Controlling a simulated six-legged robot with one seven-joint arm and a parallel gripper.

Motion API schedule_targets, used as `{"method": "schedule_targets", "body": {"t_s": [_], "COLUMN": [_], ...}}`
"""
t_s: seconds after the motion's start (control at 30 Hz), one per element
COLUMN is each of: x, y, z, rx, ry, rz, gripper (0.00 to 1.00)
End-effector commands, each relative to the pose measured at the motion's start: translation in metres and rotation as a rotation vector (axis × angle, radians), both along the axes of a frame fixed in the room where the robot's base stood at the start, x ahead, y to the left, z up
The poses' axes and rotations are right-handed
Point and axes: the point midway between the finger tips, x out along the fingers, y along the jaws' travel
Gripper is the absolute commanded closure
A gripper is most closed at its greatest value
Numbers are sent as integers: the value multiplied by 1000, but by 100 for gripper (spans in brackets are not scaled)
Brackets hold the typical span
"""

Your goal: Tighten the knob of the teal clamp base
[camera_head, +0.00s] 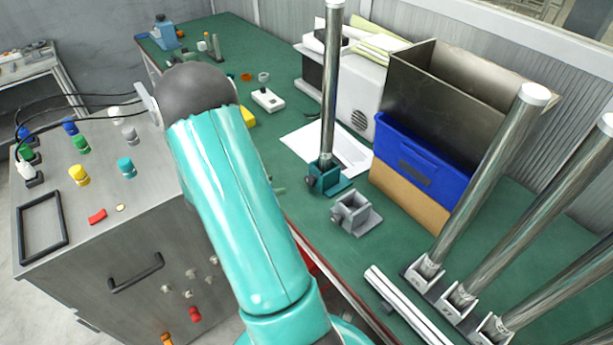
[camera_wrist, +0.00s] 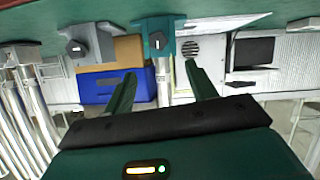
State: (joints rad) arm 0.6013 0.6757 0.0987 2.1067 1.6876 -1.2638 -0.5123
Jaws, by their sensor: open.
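The teal clamp base (camera_head: 333,184) stands on the green bench with an upright metal pole (camera_head: 330,85) in it. Its dark knob (camera_head: 310,183) is on the left side. In the wrist view, which looks upside down, the teal clamp base (camera_wrist: 176,24) is at top centre with its black knob (camera_wrist: 157,41) facing me. My gripper (camera_wrist: 160,69) is open and empty, its two green fingers apart on either side of the pole's line in the picture, below the knob. No contact shows. In the head view my teal arm hides most of the gripper.
A grey clamp base (camera_head: 358,218) stands close by, in front of the teal one. A blue bin (camera_head: 415,155) and a metal box are behind it. Several poles in holders stand at right. A paper sheet (camera_head: 305,143) lies behind. A metal control cabinet (camera_head: 110,240) is at left.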

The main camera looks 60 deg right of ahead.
Motion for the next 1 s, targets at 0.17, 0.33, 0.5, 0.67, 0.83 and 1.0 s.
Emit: {"method": "schedule_targets", "body": {"t_s": [0.17,0.33,0.5,0.67,0.83,1.0], "x": [-15,-31,-46,-57,-62,-62], "y": [-17,-43,-72,-94,-105,-108], "z": [-10,-23,-35,-45,-50,-50], "rx": [2,1,-1,0,0,0], "ry": [1,2,0,0,0,-1], "rz": [-6,-6,-5,-5,-2,0], "gripper": [43,43,43,43,43,43]}}
